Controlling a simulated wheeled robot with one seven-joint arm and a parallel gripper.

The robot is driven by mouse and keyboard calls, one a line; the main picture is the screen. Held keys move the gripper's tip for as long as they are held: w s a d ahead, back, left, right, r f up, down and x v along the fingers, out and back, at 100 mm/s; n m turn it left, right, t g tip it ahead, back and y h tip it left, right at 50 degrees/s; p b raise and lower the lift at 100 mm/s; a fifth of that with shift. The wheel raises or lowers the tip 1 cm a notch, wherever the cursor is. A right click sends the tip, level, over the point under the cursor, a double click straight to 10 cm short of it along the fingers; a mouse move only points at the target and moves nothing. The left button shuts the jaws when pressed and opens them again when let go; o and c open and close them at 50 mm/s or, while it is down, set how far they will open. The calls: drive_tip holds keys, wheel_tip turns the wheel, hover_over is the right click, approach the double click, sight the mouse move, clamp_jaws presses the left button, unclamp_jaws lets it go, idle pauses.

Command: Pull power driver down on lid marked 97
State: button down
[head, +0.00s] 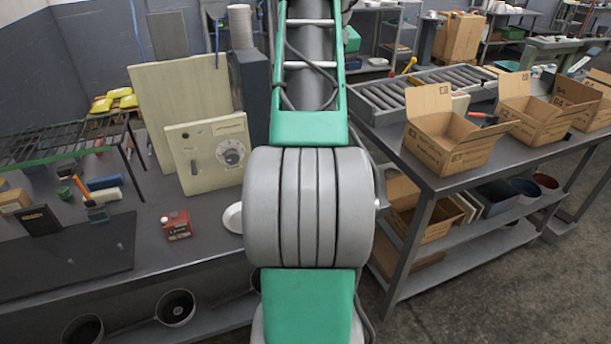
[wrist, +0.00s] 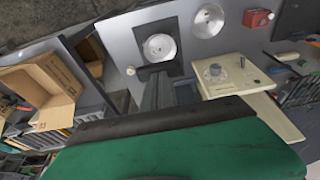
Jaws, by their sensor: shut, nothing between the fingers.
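I cannot pick out a power driver for certain, and no mark 97 is readable. A pale round piece (head: 233,217) lies on the left bench, partly hidden behind my arm in the head view. In the wrist view, one shiny round piece (wrist: 160,47) lies on a dark square and another (wrist: 208,20) lies on the grey bench top. I cannot tell whether either is the lid. My arm hides the gripper in the head view.
A cream panel with a dial (head: 208,152) stands on the left bench, near a small red box (head: 176,224). An orange-and-black tool (head: 90,199) is beside a wire rack (head: 62,138). Open cartons (head: 447,143) and a roller conveyor (head: 410,92) occupy the right bench.

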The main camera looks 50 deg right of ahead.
drive_tip(key=w+d+p+v, duration=0.1)
drive_tip(key=w+p+v, duration=0.1)
drive_tip(key=p+v, duration=0.6)
drive_tip(key=shift+v, duration=1)
drive_tip(key=shift+d, duration=0.1)
drive_tip(key=w+a+f+n, duration=0.2)
drive_tip(key=w+a+f, duration=0.45)
drive_tip(key=a, duration=0.35)
drive_tip(key=s+a+f+n, duration=0.1)
drive_tip(key=a+f+n, duration=0.1)
drive_tip(key=a+f, duration=0.9)
drive_tip(key=s+a+f+n+t+y, duration=0.1)
drive_tip(key=s+a+f+n, duration=0.1)
drive_tip(key=a+f, duration=0.9)
drive_tip(key=a, duration=0.4)
drive_tip(key=shift+s+a+f, duration=0.15)
drive_tip(key=shift+a+f, duration=0.1)
drive_tip(key=shift+f, duration=0.1)
